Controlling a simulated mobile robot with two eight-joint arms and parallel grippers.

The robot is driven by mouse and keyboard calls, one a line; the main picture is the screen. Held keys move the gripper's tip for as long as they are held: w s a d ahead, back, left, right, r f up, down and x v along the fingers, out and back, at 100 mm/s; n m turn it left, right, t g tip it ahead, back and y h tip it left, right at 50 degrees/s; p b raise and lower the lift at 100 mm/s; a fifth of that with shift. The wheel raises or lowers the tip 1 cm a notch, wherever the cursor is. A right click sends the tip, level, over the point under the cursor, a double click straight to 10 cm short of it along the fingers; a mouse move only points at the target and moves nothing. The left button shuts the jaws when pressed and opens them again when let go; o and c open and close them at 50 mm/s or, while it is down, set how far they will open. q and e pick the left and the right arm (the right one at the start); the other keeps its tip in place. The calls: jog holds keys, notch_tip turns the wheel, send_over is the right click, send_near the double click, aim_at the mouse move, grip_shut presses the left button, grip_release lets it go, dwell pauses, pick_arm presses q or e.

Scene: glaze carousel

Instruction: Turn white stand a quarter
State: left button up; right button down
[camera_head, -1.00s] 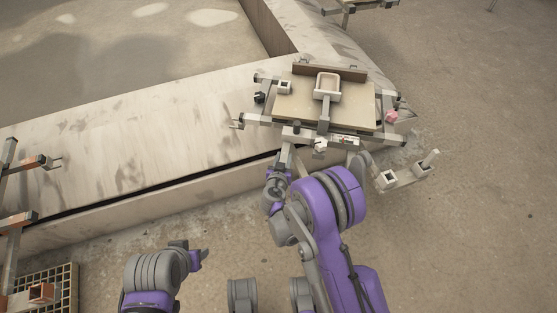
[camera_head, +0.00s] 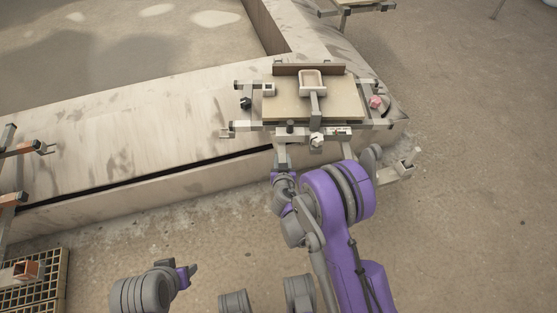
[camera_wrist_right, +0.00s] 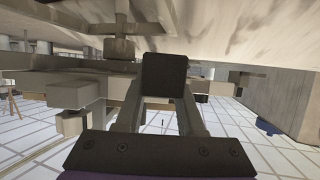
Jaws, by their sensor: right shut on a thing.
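The pale stand (camera_head: 243,126) is a grey-white frame with a beige board (camera_head: 343,103) on top, at the upper middle of the head view. A black knob (camera_head: 246,103) is at its left, a pink knob (camera_head: 376,102) at its right and a white knob (camera_head: 316,141) at its front. My right gripper (camera_head: 284,148) is at the stand's front edge, its tips partly hidden. In the right wrist view, its fingers (camera_wrist_right: 164,112) are shut on a dark block-shaped grip (camera_wrist_right: 165,76). My left gripper (camera_head: 190,272) is low and left, away from the stand; its jaws are unclear.
The stand is over a pale stained ledge (camera_head: 130,125). A small tray with a handle (camera_head: 312,80) lies on the board. A frame with orange parts (camera_head: 18,150) stands at the left edge, above a grid crate (camera_head: 45,290). Bare floor (camera_head: 480,200) is open at the right.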

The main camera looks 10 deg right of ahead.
jog(key=shift+d, duration=0.2)
dwell(0.3)
jog(key=c, duration=0.5)
grip_release()
jog(key=p+v, duration=0.1)
jog(key=v, duration=1)
